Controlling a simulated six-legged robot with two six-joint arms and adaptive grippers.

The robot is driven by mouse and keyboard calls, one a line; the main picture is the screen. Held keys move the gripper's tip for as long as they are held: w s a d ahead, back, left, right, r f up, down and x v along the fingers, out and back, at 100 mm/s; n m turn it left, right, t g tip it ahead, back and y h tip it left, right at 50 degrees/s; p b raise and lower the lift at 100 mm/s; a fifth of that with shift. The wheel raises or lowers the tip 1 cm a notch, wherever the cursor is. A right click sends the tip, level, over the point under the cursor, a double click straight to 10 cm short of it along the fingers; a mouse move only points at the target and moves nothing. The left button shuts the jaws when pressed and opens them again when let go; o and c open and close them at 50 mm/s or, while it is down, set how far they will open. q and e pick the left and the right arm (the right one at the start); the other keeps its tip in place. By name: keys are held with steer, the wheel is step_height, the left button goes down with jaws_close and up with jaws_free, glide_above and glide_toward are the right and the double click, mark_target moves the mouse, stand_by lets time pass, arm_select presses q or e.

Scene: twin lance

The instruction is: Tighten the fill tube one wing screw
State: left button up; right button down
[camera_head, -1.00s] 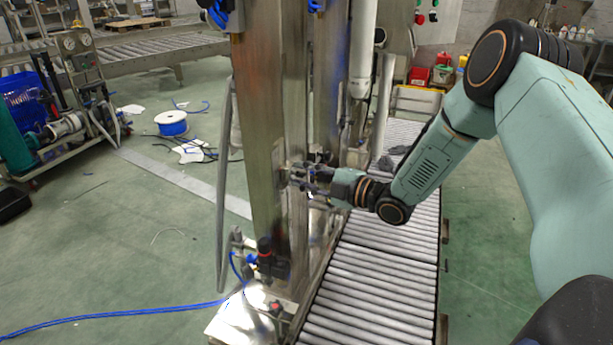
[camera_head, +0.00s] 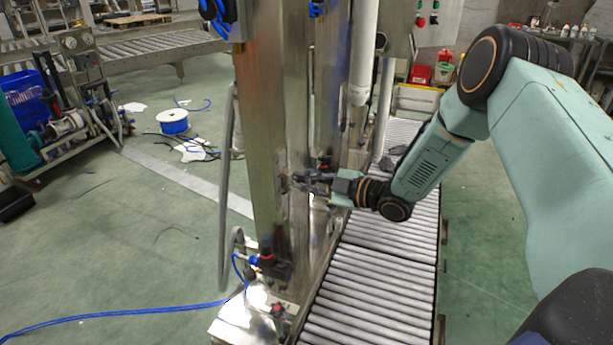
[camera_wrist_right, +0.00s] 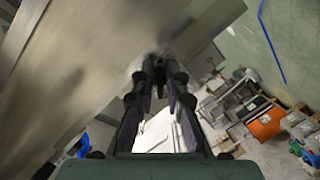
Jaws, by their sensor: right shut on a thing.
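My right gripper (camera_head: 298,182) reaches in from the right to the side of the steel column (camera_head: 262,120) of the filling machine. Its fingers are closed at the column's face, about halfway up. In the right wrist view its fingertips (camera_wrist_right: 158,68) converge against the blurred steel surface (camera_wrist_right: 90,60). The fingers are shut on a small dark part, the wing screw (camera_head: 284,183), which is mostly hidden by the fingertips. I cannot make out the screw's wings or the angle they sit at. My left gripper is not in view.
A white tube (camera_head: 363,50) hangs behind the column. A roller conveyor (camera_head: 375,290) runs below my right arm. A blue hose (camera_head: 120,314) lies on the floor at the left, with a cable spool (camera_head: 172,122) farther back. The green floor between is mostly open.

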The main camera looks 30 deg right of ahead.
steer(key=shift+a+r, duration=0.1)
steer(key=shift+r+m+g+y+p, duration=0.1)
steer(key=shift+m+g+y+p, duration=0.25)
steer(key=shift+m+p, duration=0.4)
steer(key=shift+m+g+p, duration=0.35)
steer(key=shift+m+p, duration=0.05)
steer(key=shift+m, duration=0.65)
steer(key=shift+m+y+p, duration=0.25)
steer(key=shift+m+p, duration=0.1)
steer(key=shift+m, duration=0.15)
steer(key=shift+m+g+y+p, duration=0.3)
steer(key=shift+m+g+p, duration=0.15)
steer(key=shift+m, duration=0.45)
steer(key=shift+w+m, duration=0.1)
steer(key=shift+m, duration=0.2)
